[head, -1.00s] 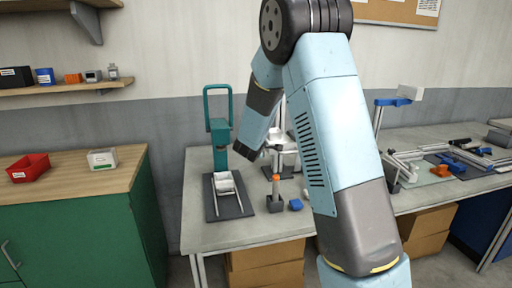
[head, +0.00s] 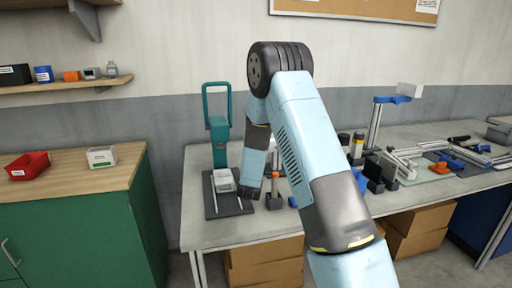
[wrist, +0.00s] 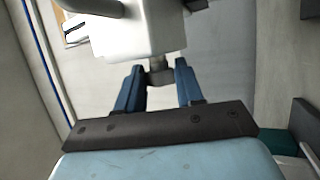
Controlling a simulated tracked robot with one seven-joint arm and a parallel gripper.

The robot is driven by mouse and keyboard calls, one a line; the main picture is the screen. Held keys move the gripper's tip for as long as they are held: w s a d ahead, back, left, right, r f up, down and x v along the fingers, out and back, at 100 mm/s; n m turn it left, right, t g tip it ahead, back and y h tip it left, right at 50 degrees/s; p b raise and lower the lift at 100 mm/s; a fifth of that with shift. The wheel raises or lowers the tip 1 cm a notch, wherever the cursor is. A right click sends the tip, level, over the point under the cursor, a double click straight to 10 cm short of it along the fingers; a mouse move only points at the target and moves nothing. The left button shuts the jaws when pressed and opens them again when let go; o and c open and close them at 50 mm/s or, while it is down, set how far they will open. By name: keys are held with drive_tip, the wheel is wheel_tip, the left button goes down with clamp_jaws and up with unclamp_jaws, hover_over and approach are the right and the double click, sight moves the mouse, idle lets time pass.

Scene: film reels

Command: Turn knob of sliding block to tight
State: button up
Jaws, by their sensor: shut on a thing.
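In the wrist view the two blue fingers of my gripper (wrist: 159,74) stand on either side of a small grey knob (wrist: 160,76). The gripper is shut on this knob, under the near side of a white block (wrist: 135,35). In the head view a white block (head: 223,180) sits on a dark base plate (head: 214,213) with two pale rails, and the end of my arm is close to its right side. It appears to be the sliding block. My fingers and the knob cannot be made out there. The knob's turn angle cannot be read.
A teal press (head: 218,140) stands behind the base plate. A short post with an orange top (head: 276,180) is just right of my arm. Fixtures and a blue clamp stand (head: 375,125) fill the table's right part. A red bin (head: 28,166) sits on the green cabinet.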

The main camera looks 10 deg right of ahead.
drive_tip(key=shift+d+f+m+t+h, duration=0.1)
drive_tip(key=shift+f+m+t+h, duration=0.3)
drive_tip(key=shift+m+t+h, duration=0.35)
drive_tip(key=shift+w+h, duration=0.1)
drive_tip(key=shift+h, duration=0.15)
drive_tip(key=o, duration=1)
drive_tip(key=shift+r, duration=0.1)
drive_tip(key=shift+o, duration=0.2)
drive_tip(key=shift+r, duration=0.1)
